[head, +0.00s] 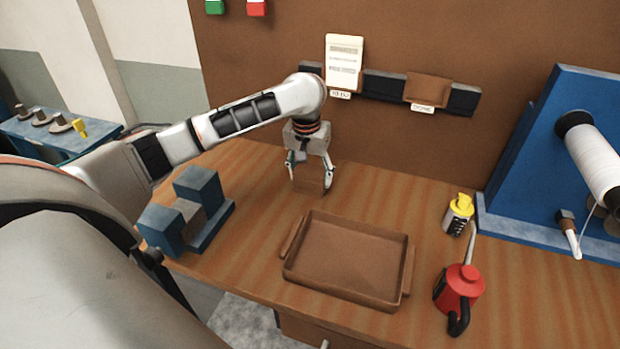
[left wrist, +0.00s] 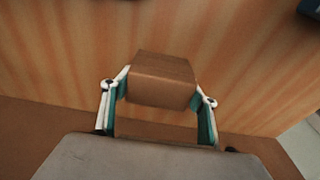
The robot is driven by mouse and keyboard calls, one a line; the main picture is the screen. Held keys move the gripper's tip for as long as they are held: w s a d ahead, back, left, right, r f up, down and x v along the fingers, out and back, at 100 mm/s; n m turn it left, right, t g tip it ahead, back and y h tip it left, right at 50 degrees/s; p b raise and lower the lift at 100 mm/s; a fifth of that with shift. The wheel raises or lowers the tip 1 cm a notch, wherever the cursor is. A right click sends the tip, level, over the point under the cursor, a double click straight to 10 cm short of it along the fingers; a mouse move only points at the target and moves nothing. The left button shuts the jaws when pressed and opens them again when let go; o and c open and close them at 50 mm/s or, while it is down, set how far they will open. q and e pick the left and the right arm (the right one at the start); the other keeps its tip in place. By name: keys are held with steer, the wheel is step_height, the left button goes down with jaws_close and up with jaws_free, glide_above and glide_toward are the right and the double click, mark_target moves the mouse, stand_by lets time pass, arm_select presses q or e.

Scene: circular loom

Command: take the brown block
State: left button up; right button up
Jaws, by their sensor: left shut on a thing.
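The brown block (head: 308,179) is between the fingers of my left gripper (head: 311,184), near the back of the wooden table in the head view. In the left wrist view the brown block (left wrist: 160,78) fills the space between both fingertips of my left gripper (left wrist: 158,95). The left gripper is shut on it. I cannot tell whether the block touches the table or is slightly above it. My right gripper is not in view.
An empty brown tray (head: 345,262) lies in front of the gripper. A blue stand (head: 205,228) is at left. A yellow-topped can (head: 458,215), a red oil can (head: 461,290) and a blue machine with a white spool (head: 592,160) are at right.

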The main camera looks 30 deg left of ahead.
mark_target(311, 169)
arm_select(q)
steer(key=shift+r, duration=0.1)
step_height(311, 169, up, 20)
stand_by(0.5)
